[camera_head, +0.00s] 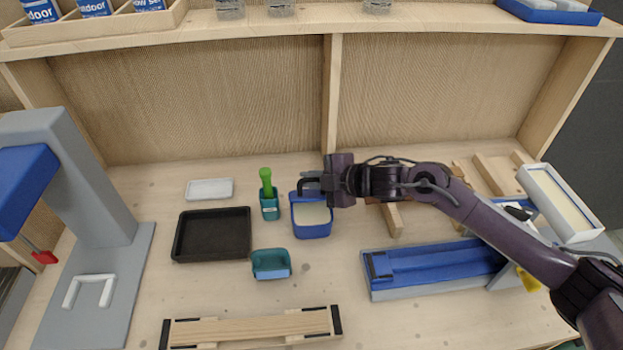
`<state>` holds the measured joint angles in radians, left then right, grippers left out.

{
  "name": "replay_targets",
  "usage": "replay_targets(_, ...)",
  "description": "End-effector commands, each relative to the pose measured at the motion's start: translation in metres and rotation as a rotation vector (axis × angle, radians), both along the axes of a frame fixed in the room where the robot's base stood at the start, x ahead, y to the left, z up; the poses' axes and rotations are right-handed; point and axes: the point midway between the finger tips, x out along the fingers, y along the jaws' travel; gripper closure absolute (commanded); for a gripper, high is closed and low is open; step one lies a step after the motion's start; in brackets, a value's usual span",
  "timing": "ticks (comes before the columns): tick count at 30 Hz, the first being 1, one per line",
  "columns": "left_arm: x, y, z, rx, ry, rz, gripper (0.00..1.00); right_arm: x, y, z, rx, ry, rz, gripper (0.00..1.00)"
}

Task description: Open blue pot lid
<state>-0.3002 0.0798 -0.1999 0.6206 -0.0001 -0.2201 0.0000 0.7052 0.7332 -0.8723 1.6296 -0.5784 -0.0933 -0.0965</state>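The blue pot (311,231) stands on the wooden bench near the middle. Its top shows a pale beige surface inside a blue rim. My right gripper (310,184) reaches in from the right, its dark fingers at the pot's back edge. The gripper hides part of that edge, and I cannot tell the lid apart from the pot there. I cannot tell whether the fingers are closed on anything. My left gripper is out of view.
A teal holder with a green-handled tool (269,203) stands just left of the pot. A black tray (212,236), a teal dish (271,265) and a wooden bar (250,328) lie nearby. A blue-grey device (435,263) is at right. A shelf (300,22) runs behind.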

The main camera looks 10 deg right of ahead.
Motion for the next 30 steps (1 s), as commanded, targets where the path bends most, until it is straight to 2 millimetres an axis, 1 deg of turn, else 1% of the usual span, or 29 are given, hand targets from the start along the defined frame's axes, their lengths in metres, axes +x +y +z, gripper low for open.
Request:
replay_targets(1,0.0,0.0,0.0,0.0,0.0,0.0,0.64,0.001,0.0,0.001,0.001,-0.003,-0.001,0.84)
replay_targets(5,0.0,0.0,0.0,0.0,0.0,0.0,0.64,0.0,0.0,0.001,0.001,-0.002,0.0,0.68)
replay_targets(14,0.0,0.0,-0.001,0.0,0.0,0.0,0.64,-0.001,-0.002,0.001,0.0,-0.001,-0.001,0.68)
replay_targets(17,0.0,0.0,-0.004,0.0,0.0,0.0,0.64,-0.005,-0.009,0.004,-0.001,-0.002,-0.002,0.68)
replay_targets(24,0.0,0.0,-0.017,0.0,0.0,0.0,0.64,-0.028,-0.038,0.021,-0.005,-0.003,-0.001,0.68)
replay_targets(30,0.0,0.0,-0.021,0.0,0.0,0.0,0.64,-0.04,-0.053,0.033,-0.001,-0.001,-0.001,0.68)
